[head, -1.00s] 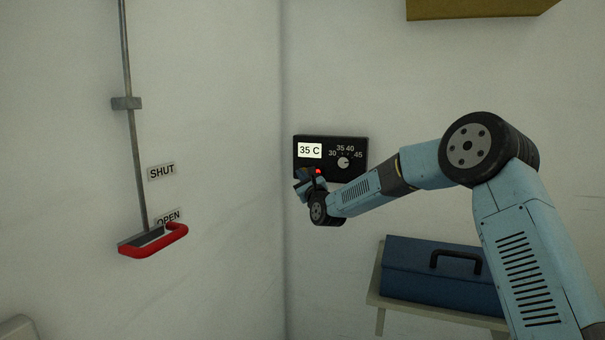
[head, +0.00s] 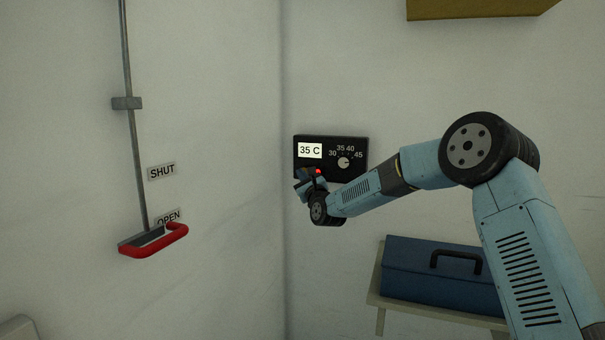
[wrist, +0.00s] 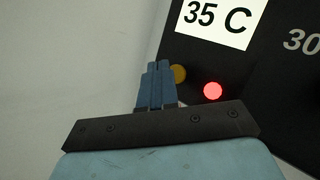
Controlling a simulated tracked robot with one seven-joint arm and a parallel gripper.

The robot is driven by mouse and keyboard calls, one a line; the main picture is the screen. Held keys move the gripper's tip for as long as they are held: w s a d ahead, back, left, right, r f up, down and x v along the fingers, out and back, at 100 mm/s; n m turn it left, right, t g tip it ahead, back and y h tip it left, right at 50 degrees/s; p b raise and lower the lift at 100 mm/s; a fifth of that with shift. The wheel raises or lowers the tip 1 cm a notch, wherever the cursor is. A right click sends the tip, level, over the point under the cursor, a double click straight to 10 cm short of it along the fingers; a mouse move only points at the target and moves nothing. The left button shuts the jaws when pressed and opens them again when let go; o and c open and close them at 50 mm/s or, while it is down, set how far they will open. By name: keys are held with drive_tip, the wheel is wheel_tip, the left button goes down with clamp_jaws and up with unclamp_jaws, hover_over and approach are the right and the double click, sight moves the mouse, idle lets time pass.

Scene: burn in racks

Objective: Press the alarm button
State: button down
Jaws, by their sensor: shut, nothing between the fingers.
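The black control panel (head: 359,143) is on the wall just right of the corner. It has a white display reading 35 C (head: 310,151) and a dial (head: 343,162) marked 30 to 45. A glowing red round light (wrist: 213,91) and a yellow-orange round button (wrist: 179,73) sit below the display. The red light also shows in the head view (head: 319,171). My gripper (wrist: 158,68) is shut and empty, its blue fingertips just left of the yellow button, partly overlapping its edge in the wrist view. I cannot tell whether they touch it. In the head view my gripper (head: 305,184) covers the panel's lower left.
A red handle (head: 160,243) on a vertical rod (head: 134,160) is on the left wall, near SHUT and OPEN labels. A blue toolbox (head: 410,270) rests on a small table (head: 376,299) below the panel. A yellow-brown box (head: 480,8) is at the upper right.

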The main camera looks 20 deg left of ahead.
drive_tip(key=shift+w+r, duration=0.1)
drive_tip(key=shift+w, duration=0.6)
idle(0.9)
idle(0.3)
drive_tip(key=shift+s, duration=0.75)
drive_tip(key=shift+s+a, duration=0.2)
drive_tip(key=shift+s, duration=2.3)
